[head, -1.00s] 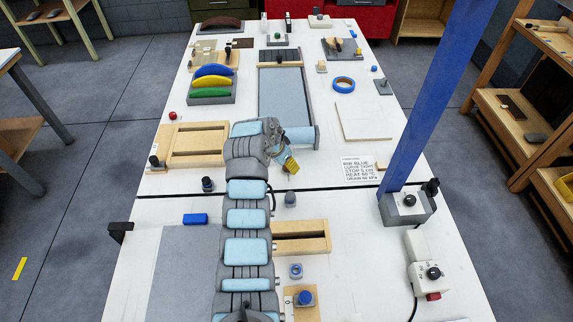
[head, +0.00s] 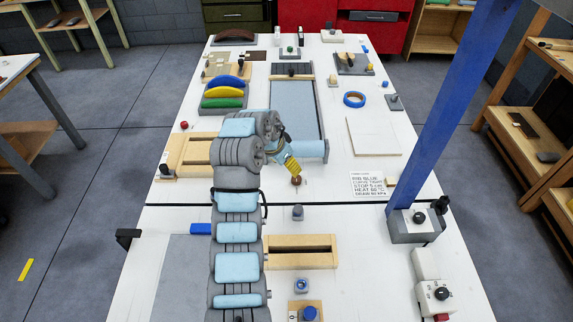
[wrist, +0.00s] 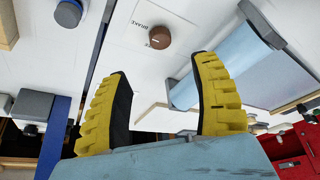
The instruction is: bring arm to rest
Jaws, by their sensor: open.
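My gripper (wrist: 160,105) has yellow ribbed fingers spread apart with nothing between them in the wrist view. In the head view my gripper (head: 292,166) hangs at the end of my grey and light-blue arm, above the middle of the white table (head: 340,198). A brown round knob (head: 296,180) stands just below the fingertips. In the wrist view this knob (wrist: 160,37) sits beside a label reading BRAKE, apart from the fingers.
A blue-grey bed with a roller (head: 313,150) lies just beyond my gripper. A blue post (head: 455,110) rises at the right. Coloured curved blocks (head: 223,92) stand at the left.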

